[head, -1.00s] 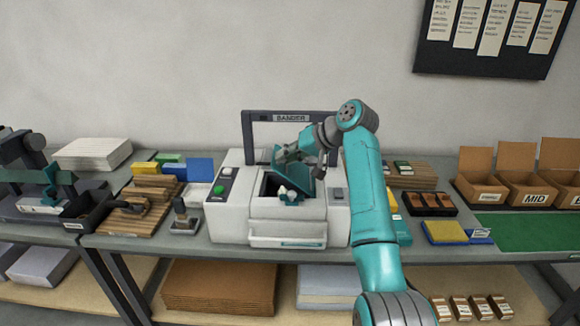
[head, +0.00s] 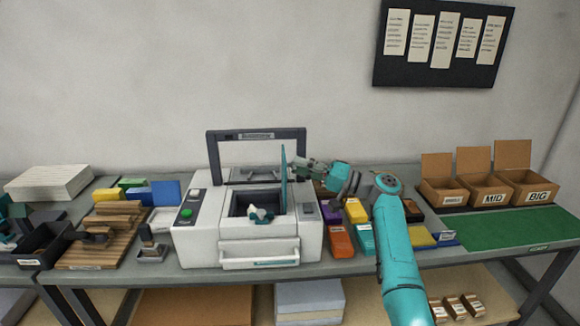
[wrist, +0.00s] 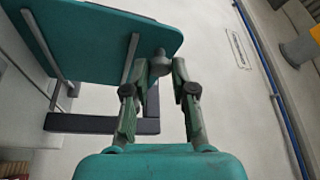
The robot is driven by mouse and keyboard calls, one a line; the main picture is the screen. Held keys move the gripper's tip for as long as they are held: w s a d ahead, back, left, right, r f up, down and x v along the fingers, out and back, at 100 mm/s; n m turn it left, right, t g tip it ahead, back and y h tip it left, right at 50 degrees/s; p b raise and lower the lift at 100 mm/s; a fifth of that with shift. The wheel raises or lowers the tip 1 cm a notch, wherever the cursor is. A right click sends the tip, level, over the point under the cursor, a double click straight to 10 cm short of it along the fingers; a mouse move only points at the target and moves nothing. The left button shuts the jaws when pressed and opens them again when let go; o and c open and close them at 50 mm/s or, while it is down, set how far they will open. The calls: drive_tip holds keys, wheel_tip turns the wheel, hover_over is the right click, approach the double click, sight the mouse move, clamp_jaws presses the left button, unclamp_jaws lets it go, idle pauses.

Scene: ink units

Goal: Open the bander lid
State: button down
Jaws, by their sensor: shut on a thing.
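The bander (head: 250,252) is a white and grey machine on the bench, with a dark upright frame behind it. Its teal lid (head: 284,180) stands about upright, seen nearly edge-on at the right of the dark opening (head: 240,205). The lid's broad face fills the upper left of the wrist view (wrist: 95,38). My gripper (head: 302,167) is at the right side of the lid. In the wrist view my gripper (wrist: 160,72) is shut on the small grey knob (wrist: 160,62) at the lid's edge. The fingertips partly hide the knob.
A white and teal part (head: 260,214) shows inside the opening. Coloured boxes, among them an orange one (head: 341,241), stand right of the bander under my arm. A stamp-like tool (head: 150,245) stands to its left. A green mat (head: 495,228) lies clear at the right.

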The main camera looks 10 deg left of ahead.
drive_tip(key=shift+w+d+f+m+y, duration=0.15)
drive_tip(key=shift+d+f+m+y, duration=0.15)
drive_tip(key=shift+d, duration=0.25)
drive_tip(key=shift+w+d+f+m+y, duration=0.1)
drive_tip(key=shift+w+d+f+y, duration=0.1)
drive_tip(key=shift+d+y, duration=0.25)
drive_tip(key=c, duration=0.9)
unclamp_jaws()
drive_tip(key=shift+c, duration=0.2)
drive_tip(key=shift+d, duration=0.1)
drive_tip(key=v, duration=1.2)
drive_tip(key=shift+s, duration=0.15)
drive_tip(key=shift+f, duration=0.1)
